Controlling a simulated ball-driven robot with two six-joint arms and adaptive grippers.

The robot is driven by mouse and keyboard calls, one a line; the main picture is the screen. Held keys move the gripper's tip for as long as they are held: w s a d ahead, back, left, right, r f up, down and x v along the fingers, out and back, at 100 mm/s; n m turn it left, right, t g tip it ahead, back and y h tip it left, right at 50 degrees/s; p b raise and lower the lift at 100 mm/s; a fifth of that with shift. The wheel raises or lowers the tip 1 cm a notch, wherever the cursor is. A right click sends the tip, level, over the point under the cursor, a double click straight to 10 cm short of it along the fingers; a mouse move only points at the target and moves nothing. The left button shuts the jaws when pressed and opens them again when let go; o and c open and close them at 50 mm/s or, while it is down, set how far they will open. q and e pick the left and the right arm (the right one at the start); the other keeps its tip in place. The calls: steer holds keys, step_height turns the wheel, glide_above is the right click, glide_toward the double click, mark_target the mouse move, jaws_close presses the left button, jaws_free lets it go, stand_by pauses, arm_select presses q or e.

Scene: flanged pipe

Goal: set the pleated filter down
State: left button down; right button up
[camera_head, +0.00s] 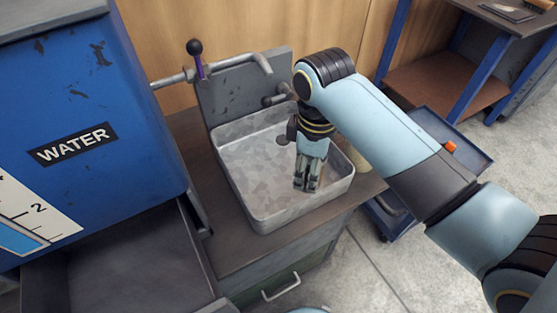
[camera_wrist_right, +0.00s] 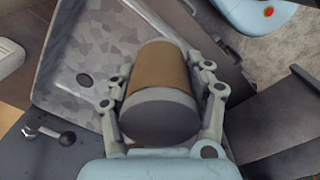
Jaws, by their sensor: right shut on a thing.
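My right gripper (camera_head: 307,188) hangs over the metal sink basin (camera_head: 238,160), fingers pointing down. In the right wrist view the gripper (camera_wrist_right: 165,100) is shut around the pleated filter (camera_wrist_right: 160,70), a brown cylinder with a dark grey end cap facing the camera. The fingers press on both its sides. In the head view I cannot make out the filter; the gripper hides it. From these frames I cannot tell whether the filter touches the basin floor. My left gripper is not in view.
A tap with a dark lever (camera_head: 195,55) stands behind the basin. A blue water tank (camera_head: 90,90) is close on the left. A cream object (camera_head: 357,152) stands at the basin's right. A drain hole (camera_wrist_right: 85,80) shows in the wrist view; much of the basin floor is clear.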

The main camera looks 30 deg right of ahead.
steer(key=shift+s+a, duration=0.3)
steer(key=shift+s, duration=0.6)
steer(key=shift+a+f, duration=0.15)
steer(key=shift+f, duration=0.05)
steer(key=w+a+f+b, duration=0.1)
steer(key=w+f, duration=0.1)
steer(key=w, duration=0.1)
steer(key=w+a+f+b, duration=0.1)
steer(key=w+f, duration=0.1)
steer(key=w, duration=0.1)
steer(key=w+a+f+b, duration=0.1)
steer(key=w+f, duration=0.1)
steer(key=w, duration=0.2)
steer(key=shift+a+f, duration=0.15)
steer(key=shift+f, duration=0.2)
steer(key=shift+w+f+b, duration=0.1)
steer(key=shift+f+b, duration=0.45)
steer(key=shift+f, duration=1.4)
steer(key=shift+f, duration=0.1)
steer(key=o, duration=1.2)
